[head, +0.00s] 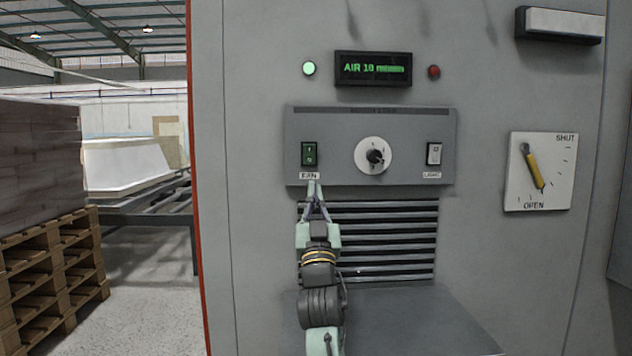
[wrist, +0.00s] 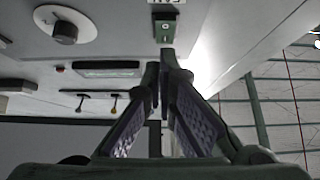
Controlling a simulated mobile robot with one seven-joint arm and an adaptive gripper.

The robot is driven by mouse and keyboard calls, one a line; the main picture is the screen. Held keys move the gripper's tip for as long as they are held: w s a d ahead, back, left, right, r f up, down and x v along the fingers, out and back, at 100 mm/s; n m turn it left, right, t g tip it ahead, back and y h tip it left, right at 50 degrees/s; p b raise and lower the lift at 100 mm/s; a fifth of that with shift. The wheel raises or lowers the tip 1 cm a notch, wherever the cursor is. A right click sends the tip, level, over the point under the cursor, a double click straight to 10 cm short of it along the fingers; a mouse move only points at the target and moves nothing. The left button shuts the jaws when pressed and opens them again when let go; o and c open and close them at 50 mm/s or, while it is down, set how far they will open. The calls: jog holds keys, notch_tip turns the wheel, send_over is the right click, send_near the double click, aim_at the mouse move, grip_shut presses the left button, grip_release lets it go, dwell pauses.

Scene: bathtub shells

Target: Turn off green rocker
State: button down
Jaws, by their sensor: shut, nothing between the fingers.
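The green rocker (head: 309,154) is at the left of the grey control panel (head: 335,120) in the head view, above a small label. It also shows in the wrist view (wrist: 165,29), just beyond the fingertips. My gripper (head: 313,184) is shut and empty, with its fingertips pointing up just below the rocker, near the label. In the wrist view the two fingertips (wrist: 168,54) meet close to the rocker's end. I cannot tell whether they touch the panel.
A round knob (head: 375,157) and a white rocker (head: 434,154) sit right of the green one. A display (head: 373,69) is above. A yellow lever (head: 534,168) is at right. Below are a slatted vent (head: 385,240) and a grey ledge (head: 420,318). Pallets (head: 50,265) stand at left.

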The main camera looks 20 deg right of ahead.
jog(key=shift+b+v, duration=0.3)
jog(key=shift+v, duration=1.5)
